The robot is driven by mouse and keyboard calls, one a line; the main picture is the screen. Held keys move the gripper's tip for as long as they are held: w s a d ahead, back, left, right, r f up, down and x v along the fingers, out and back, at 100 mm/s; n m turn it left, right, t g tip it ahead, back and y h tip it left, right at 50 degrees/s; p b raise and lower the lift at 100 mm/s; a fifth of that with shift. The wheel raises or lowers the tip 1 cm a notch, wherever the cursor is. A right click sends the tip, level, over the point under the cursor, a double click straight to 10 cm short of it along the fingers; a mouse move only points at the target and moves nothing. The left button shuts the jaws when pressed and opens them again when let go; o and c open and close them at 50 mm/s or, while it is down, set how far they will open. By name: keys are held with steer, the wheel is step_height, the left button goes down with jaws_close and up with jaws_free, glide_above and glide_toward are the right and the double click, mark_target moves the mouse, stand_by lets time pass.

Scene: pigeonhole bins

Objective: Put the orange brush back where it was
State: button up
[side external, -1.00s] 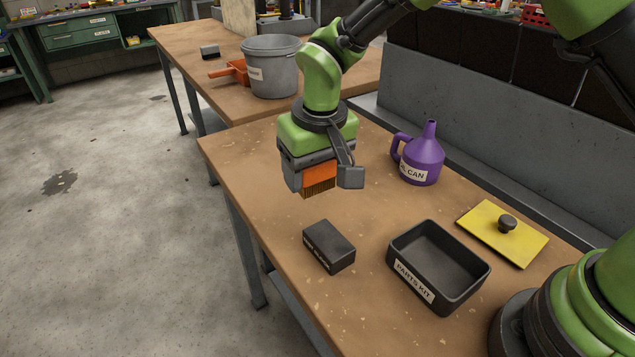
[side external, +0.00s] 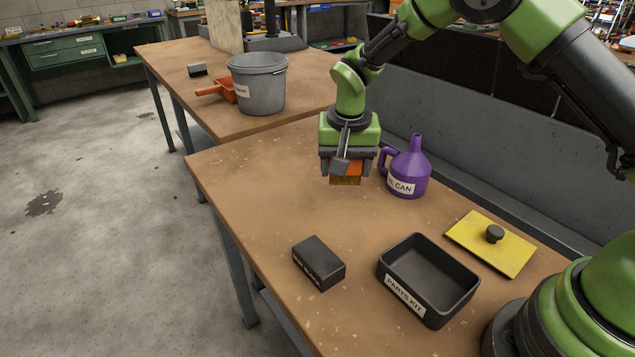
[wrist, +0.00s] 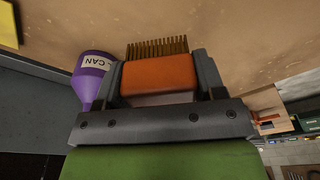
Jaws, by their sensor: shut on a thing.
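The orange brush (wrist: 158,75) is between the fingers of my gripper (wrist: 163,80), bristles pointing away from the palm. In the side view my gripper (side external: 347,170) is shut on the brush (side external: 346,180) and holds it, bristles down, above the near workbench, left of the purple oil can. One finger hides part of the brush there. The brush looks clear of the bench top, though the exact height is hard to tell.
The purple oil can (side external: 408,170) stands close to the right of my gripper. A black box (side external: 319,263), an open parts kit tray (side external: 462,296) and a yellow lid (side external: 493,246) lie nearer. A grey bucket (side external: 262,88) and orange scoop (side external: 214,90) are on the far bench.

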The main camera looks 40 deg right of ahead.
mark_target(351, 210)
steer(key=d, duration=0.1)
steer(key=m, duration=0.1)
steer(key=d, duration=0.1)
steer(key=shift+w+d+f+m, duration=0.1)
steer(key=shift+d+f+m, duration=0.15)
steer(key=shift+d+m, duration=0.1)
steer(key=shift+f, duration=4)
steer(key=shift+f, duration=0.45)
steer(key=o, duration=0.8)
steer(key=shift+o, duration=0.4)
steer(key=o, duration=0.5)
steer(key=shift+c, duration=0.2)
